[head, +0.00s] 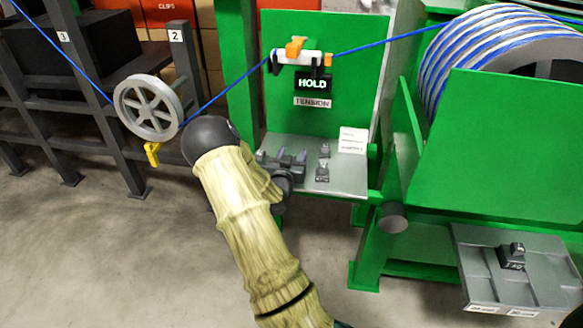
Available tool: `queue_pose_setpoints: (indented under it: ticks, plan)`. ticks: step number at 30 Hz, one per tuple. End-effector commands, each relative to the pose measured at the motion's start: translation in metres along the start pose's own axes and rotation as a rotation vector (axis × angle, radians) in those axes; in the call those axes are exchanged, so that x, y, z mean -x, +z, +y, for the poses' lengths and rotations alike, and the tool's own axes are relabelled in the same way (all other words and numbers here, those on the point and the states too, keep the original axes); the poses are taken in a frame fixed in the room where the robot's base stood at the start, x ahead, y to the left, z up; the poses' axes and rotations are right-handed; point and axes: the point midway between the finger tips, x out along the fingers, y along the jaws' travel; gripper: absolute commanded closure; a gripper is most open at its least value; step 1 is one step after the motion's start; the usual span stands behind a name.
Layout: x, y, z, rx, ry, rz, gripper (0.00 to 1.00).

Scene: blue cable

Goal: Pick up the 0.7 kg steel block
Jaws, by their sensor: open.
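Two small grey metal blocks stand on the grey shelf (342,183) of the green stand: a rear block (323,150) and a front block (322,172). A larger dark grey block (512,257) sits on the low tray at the lower right. Their markings are too small to read surely, so I cannot tell which is 0.7 kg. My gripper (290,159) appears dark and open over the left part of the shelf, left of the two small blocks. My arm partly hides it.
A blue cable (385,43) runs from the drum (480,50) through a clamp (298,56) above a HOLD sign (313,83) to a grey pulley (148,107). A white card (352,140) is on the shelf's right. The low tray (480,262) has bare space around its block.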

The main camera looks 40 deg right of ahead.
Motion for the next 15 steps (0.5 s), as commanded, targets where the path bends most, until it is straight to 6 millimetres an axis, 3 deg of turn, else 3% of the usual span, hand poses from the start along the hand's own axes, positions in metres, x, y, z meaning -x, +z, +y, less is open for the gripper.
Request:
queue_pose_setpoints:
  ticks: [2, 10, 15]
  plan:
    - [0.0001, 0.0001, 0.0, 0.0, 0.0, 0.0, 0.47]
    - [0.0002, 0.0001, 0.0001, 0.0, 0.0, 0.0, 0.98]
    - [-0.0003, -0.0017, 0.0002, -0.001, 0.001, 0.004, 1.0]
